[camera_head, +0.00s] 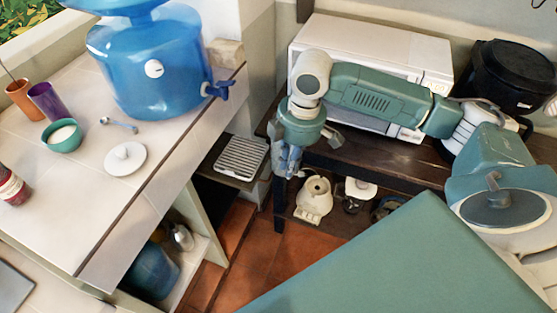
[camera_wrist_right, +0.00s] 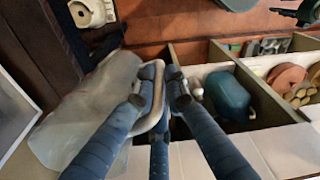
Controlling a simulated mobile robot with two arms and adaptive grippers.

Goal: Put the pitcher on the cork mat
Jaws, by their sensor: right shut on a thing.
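The pitcher (camera_wrist_right: 85,115) is a pale, translucent vessel at the left of the right wrist view. Its light handle (camera_wrist_right: 157,95) runs between the blue fingers of my right gripper (camera_wrist_right: 160,88), which is shut on it. In the head view my right gripper (camera_head: 287,160) points down in front of the dark wooden shelf, and I cannot make out the pitcher there. I cannot identify a cork mat in either view. My left gripper is not in view.
A tiled counter (camera_head: 95,190) at left holds a blue water dispenser (camera_head: 150,75), a green bowl (camera_head: 62,135), cups and a white lid (camera_head: 125,159). A microwave (camera_head: 360,55) stands on the dark shelf (camera_head: 345,158). A ribbed tray (camera_head: 242,157) lies left of my right gripper.

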